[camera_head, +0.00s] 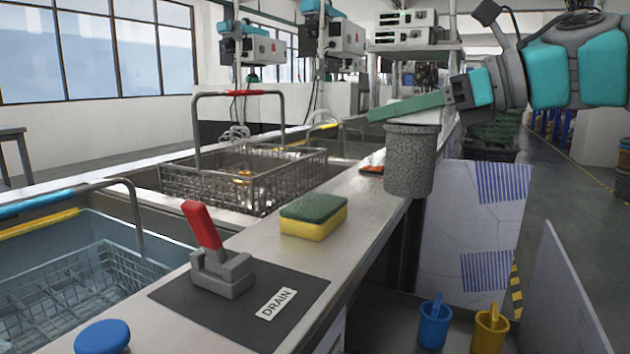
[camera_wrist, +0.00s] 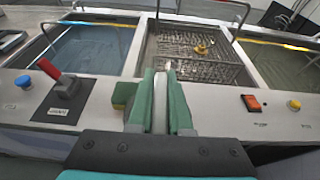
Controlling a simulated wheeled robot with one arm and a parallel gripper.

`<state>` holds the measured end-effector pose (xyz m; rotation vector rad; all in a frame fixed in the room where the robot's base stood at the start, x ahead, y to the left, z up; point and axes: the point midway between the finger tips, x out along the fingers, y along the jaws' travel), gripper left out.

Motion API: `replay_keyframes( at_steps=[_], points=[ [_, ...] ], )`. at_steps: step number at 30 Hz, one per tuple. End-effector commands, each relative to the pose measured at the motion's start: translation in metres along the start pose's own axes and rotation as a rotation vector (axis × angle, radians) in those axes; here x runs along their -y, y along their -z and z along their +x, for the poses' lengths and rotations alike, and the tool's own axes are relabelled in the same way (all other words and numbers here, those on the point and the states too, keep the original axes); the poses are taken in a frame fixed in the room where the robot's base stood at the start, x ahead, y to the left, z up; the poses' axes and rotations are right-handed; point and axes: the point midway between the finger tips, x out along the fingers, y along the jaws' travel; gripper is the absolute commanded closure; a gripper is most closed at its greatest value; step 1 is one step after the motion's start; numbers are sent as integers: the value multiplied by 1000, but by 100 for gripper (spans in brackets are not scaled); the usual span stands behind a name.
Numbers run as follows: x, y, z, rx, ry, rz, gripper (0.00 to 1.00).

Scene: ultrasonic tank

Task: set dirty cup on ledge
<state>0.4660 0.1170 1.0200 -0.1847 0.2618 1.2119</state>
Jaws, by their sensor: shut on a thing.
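The dirty cup, a grey speckled cylinder (camera_head: 410,165), is upright under my gripper's fingers at the right edge of the ledge (camera_head: 365,208) in the head view. My gripper (camera_head: 405,108) reaches in from the right, its green fingers lying across the cup's top. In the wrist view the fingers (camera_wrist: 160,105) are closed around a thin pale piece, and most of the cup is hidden. I cannot tell whether the cup's base touches the ledge or hangs beside it.
On the ledge are a green-and-yellow sponge (camera_head: 314,216), a red drain lever (camera_head: 203,225), a blue button (camera_head: 102,337) and an orange switch (camera_wrist: 251,103). A wire basket (camera_head: 242,180) sits at the middle tank. Blue (camera_head: 434,328) and yellow (camera_head: 489,335) containers stand low at right.

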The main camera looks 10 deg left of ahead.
Motion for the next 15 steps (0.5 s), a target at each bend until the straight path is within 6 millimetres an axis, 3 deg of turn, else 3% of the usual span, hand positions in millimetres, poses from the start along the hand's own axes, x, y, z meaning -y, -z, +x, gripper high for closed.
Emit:
replay_keyframes(
  at_steps=[15],
  points=[
    [76,-17,85,0,-6,0,100]
  ],
)
